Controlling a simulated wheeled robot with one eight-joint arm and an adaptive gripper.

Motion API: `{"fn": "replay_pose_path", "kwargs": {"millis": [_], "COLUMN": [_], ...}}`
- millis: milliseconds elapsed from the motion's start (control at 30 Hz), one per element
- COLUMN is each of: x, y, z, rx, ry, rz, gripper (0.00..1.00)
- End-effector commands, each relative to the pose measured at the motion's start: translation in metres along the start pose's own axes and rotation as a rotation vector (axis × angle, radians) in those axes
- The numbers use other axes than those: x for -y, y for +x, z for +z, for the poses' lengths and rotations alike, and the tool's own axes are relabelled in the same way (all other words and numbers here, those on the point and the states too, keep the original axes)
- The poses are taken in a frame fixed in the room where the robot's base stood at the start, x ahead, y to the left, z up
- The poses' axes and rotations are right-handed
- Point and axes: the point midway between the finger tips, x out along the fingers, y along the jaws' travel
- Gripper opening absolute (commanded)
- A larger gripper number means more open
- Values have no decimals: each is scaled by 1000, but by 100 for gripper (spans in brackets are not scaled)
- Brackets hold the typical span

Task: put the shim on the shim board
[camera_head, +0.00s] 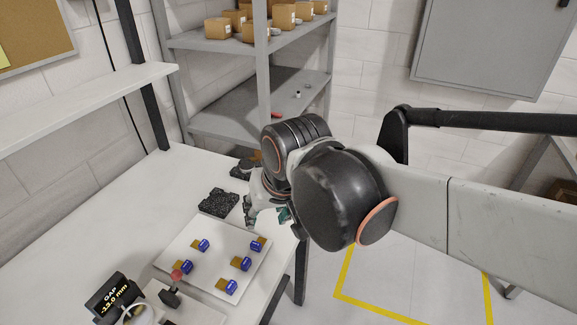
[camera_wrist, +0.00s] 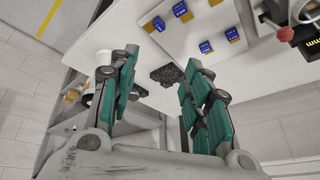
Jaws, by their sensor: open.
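A white board (camera_head: 224,252) lies on the table and carries several small brown-and-blue pieces (camera_head: 241,264). I take it to be the shim board, and the pieces may be shims; I cannot tell which one is the task's shim. In the wrist view the board (camera_wrist: 222,17) is at the top, with a blue piece (camera_wrist: 205,47) near its edge. My gripper (camera_head: 268,214) is beyond the board's far right corner, partly hidden by my arm. In the wrist view my gripper (camera_wrist: 160,63) has its green-padded fingers wide apart, with nothing held.
A black foam-like block (camera_head: 218,202) lies on the table behind the board; it also shows between the fingers in the wrist view (camera_wrist: 166,74). A display reading "GAP -13.0 mm" (camera_head: 113,295) and a red knob (camera_head: 177,276) stand at the front. Grey shelves (camera_head: 225,125) stand behind.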

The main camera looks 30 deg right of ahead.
Motion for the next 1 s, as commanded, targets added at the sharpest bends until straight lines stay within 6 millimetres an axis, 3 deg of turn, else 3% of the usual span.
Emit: {"fn": "replay_pose_path", "kwargs": {"millis": [133, 333, 1000], "x": [-4, -6, -6], "y": [-13, -20, -21], "z": [17, 27, 28], "rx": [-89, -162, -174], "ry": [-137, -247, -266], "rz": [-18, -24, -24], "gripper": [44, 44, 44]}}
